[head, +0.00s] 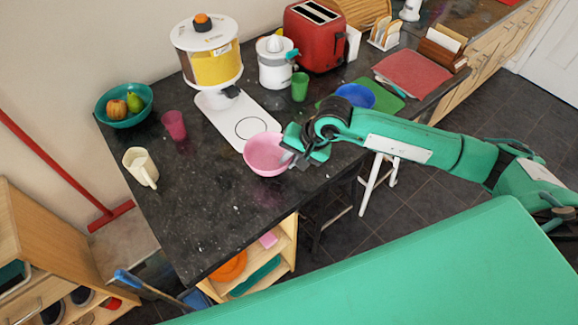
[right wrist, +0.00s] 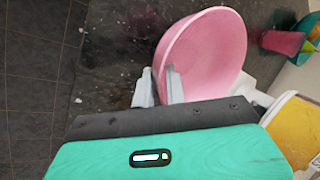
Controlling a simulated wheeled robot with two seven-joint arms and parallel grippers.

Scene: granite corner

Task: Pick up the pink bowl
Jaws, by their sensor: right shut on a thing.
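The pink bowl (head: 264,153) is at the front right part of the dark granite counter, in front of the white base of the dispenser. My right gripper (head: 290,158) reaches it from the right and is shut on the bowl's right rim. In the right wrist view the bowl (right wrist: 208,55) fills the upper middle, its near wall at the fingertips (right wrist: 160,78). I cannot tell whether the bowl rests on the counter or is slightly above it. My left gripper is not in view.
Behind the bowl stands a white and yellow dispenser (head: 214,62). A pink cup (head: 174,125), a cream mug (head: 141,167) and a teal fruit bowl (head: 124,104) stand to the left. A blue bowl (head: 355,95) sits at the right. The counter's front left (head: 200,215) is clear.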

